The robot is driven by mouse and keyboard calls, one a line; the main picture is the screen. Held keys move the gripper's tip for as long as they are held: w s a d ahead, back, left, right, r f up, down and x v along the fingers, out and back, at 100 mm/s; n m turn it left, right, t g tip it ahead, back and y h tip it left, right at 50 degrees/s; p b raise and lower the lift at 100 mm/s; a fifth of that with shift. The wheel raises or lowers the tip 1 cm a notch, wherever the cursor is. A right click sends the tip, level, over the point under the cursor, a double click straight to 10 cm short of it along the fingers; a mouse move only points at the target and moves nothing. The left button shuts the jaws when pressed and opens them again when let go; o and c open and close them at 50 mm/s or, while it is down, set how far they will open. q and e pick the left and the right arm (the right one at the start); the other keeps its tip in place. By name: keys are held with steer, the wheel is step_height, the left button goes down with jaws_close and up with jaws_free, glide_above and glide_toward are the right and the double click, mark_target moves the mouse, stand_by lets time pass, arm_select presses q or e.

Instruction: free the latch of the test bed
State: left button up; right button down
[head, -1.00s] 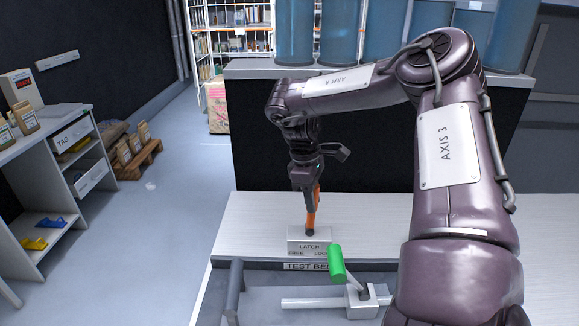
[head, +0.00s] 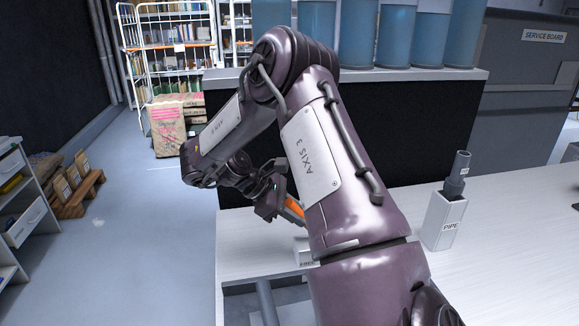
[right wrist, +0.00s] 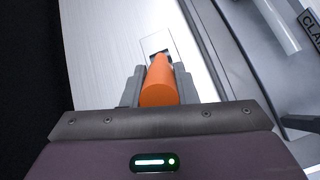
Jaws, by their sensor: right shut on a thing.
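My right gripper (head: 288,204) is shut on an orange handle (head: 295,207); in the right wrist view the handle (right wrist: 160,84) sits between both fingers. The handle leans, its top toward the left. The small white latch box (head: 303,252) is on the bench, mostly hidden behind my arm, with part of the FREE label showing. In the right wrist view the handle points at a dark slot (right wrist: 158,55) in a pale plate. My arm hides the handle's lower end in the head view. My left gripper is not in view.
A white PIPE holder (head: 441,222) with a grey pipe (head: 457,172) stands on the bench to the right. Blue cylinders (head: 396,35) line the ledge behind. A clamp label (right wrist: 309,20) and pale rod (right wrist: 278,26) show in the right wrist view. Bench beyond the holder is mostly clear.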

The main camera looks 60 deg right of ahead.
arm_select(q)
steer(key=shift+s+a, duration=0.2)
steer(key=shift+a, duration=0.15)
arm_select(e)
steer(key=shift+f, duration=0.15)
steer(key=c, duration=1.1)
jaws_free()
steer(key=shift+w, duration=0.1)
steer(key=shift+c, duration=0.2)
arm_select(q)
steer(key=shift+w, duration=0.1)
arm_select(e)
steer(key=shift+a+r+p, duration=0.1)
steer(key=shift+r+p, duration=0.2)
arm_select(q)
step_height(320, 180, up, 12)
steer(key=p, duration=1.2)
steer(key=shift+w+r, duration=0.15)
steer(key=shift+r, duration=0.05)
arm_select(e)
steer(key=v, duration=0.7)
steer(key=shift+w, duration=0.2)
steer(key=shift+a, duration=0.1)
